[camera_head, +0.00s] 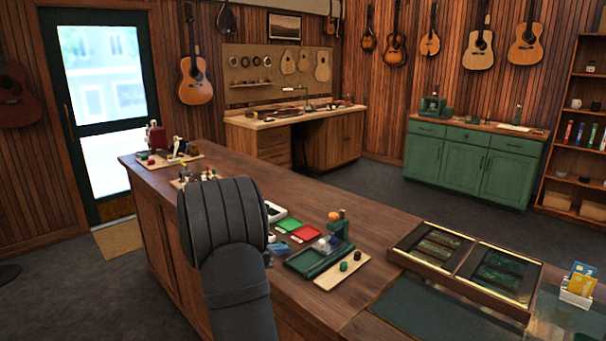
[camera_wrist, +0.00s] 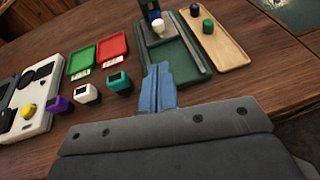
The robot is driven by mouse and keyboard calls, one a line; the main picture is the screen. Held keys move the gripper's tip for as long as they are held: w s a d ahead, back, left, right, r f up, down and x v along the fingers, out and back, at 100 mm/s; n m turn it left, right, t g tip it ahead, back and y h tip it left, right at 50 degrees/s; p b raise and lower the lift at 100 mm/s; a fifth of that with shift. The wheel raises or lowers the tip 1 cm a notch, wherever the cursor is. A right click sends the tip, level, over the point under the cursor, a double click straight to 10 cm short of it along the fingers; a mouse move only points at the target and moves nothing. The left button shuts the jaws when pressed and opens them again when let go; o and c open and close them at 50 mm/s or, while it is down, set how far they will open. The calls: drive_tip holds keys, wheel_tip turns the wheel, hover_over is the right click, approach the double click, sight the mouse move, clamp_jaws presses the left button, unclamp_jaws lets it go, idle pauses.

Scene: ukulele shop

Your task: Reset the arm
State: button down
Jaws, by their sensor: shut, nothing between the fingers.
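My gripper (camera_wrist: 157,88) shows in the wrist view as two blue fingers pressed together with nothing between them. The fingertips reach over the near edge of a dark green tray (camera_wrist: 178,67) on the counter; I cannot tell whether they touch it. In the head view my dark grey arm stands in front of the counter (camera_head: 375,233), and a small blue part beside it looks like my gripper (camera_head: 280,248). The arm hides part of the counter there.
Purple (camera_wrist: 59,104), white (camera_wrist: 88,93) and teal (camera_wrist: 119,82) small devices sit left of my fingers. Behind them are a green tray (camera_wrist: 81,62) and a red tray (camera_wrist: 112,47). A wooden board (camera_wrist: 227,58) with two knobs lies right. A display case (camera_head: 395,256) stands farther right.

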drive_tip(key=x, duration=0.9)
drive_tip(key=shift+w+d+r, duration=0.15)
drive_tip(key=shift+d+r, duration=0.05)
drive_tip(key=shift+d, duration=0.1)
drive_tip(key=shift+w+d, duration=0.5)
drive_tip(key=shift+d, duration=0.1)
